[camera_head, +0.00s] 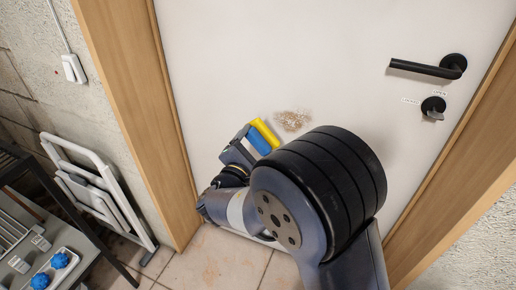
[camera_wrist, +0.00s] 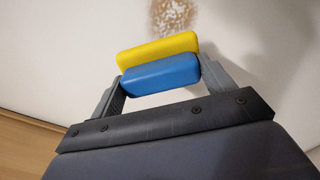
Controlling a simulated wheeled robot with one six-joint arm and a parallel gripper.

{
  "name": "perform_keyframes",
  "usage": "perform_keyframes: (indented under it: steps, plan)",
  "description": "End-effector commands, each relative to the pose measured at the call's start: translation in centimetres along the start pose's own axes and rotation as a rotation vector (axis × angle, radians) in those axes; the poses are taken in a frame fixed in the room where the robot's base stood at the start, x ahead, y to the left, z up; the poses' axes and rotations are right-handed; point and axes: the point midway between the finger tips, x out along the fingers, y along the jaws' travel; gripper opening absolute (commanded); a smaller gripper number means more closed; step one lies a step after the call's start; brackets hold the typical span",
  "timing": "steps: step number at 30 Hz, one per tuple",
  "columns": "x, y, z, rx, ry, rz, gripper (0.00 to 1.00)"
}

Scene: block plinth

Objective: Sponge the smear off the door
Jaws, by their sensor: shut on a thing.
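A white door (camera_head: 270,55) fills the middle of the head view, with a brown speckled smear (camera_head: 293,120) low on it. The smear also shows at the top of the wrist view (camera_wrist: 172,14). My gripper (camera_head: 250,142) is shut on a sponge with a yellow side (camera_head: 265,132) and a blue side (camera_head: 258,143). In the wrist view the yellow side (camera_wrist: 155,50) faces the door and the blue side (camera_wrist: 160,75) faces me, between the two fingers. The sponge is just left of the smear in the head view. I cannot tell whether it touches the door.
A black door handle (camera_head: 427,68) and a lock knob (camera_head: 433,107) are on the door's right. A wooden frame (camera_head: 140,110) borders it. A folded white step stool (camera_head: 98,190) leans at left, near a dark rack (camera_head: 60,215) with blue balls (camera_head: 50,270).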

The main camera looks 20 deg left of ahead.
Motion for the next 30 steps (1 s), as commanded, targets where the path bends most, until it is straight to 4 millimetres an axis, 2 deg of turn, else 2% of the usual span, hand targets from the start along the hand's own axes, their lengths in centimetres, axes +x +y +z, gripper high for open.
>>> perform_keyframes:
  steps: [15,30]
  plan:
    - [5.0,-0.1,0.2,-0.001,-0.002,-0.005,0.59]
    - [5.6,-0.1,0.1,0.0,-0.002,-0.004,0.59]
